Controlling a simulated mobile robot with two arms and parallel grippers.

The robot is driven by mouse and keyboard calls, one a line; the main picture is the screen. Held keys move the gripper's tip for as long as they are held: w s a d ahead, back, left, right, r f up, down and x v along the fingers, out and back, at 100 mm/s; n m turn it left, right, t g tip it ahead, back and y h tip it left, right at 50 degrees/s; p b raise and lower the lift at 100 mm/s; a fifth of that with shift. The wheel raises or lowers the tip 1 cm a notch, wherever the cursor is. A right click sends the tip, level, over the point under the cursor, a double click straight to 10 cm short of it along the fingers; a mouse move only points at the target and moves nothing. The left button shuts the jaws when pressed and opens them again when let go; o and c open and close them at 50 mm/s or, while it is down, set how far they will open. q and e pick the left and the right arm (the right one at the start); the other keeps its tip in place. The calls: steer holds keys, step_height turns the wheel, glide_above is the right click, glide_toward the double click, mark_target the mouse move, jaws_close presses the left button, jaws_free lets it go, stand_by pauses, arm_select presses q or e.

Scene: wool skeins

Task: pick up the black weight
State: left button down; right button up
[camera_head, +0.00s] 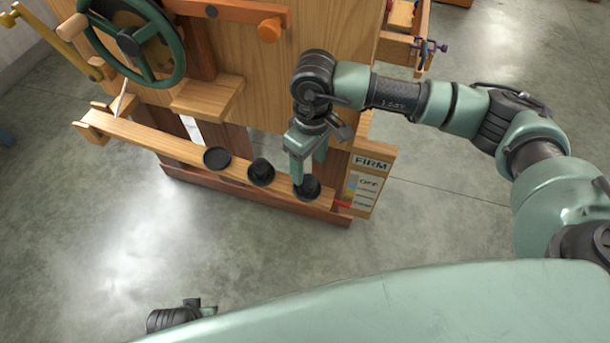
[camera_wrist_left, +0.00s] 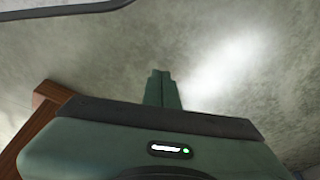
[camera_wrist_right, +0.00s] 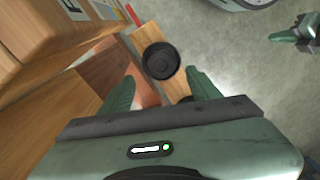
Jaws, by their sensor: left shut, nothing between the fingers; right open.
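Several black round pieces sit in a row along a wooden beam on the machine's front: a left one (camera_head: 217,159), a middle one (camera_head: 261,172) and a right-end black weight (camera_head: 309,188). My right gripper (camera_head: 308,165) points down, open and empty, just above the right-end weight and partly covers it. In the right wrist view, that round weight (camera_wrist_right: 161,61) shows beyond and between the fingertips, apart from them. A second dark piece (camera_wrist_right: 187,99) is mostly hidden by my right gripper. My left gripper (camera_wrist_left: 162,88) is shut and empty over the floor.
A wooden machine (camera_head: 265,60) with a green handwheel (camera_head: 178,72) stands behind the beam (camera_head: 155,139). A "FIRM" sign board (camera_head: 370,180) with a red pointer (camera_head: 341,203) is close right of the weight. The concrete floor in front is clear.

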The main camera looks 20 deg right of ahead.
mark_target(308, 180)
steer(key=f, duration=0.6)
steer(key=shift+s+a+f, duration=0.15)
steer(key=shift+s+f, duration=0.05)
steer(key=shift+f, duration=0.05)
steer(key=shift+r, duration=0.1)
jaws_close()
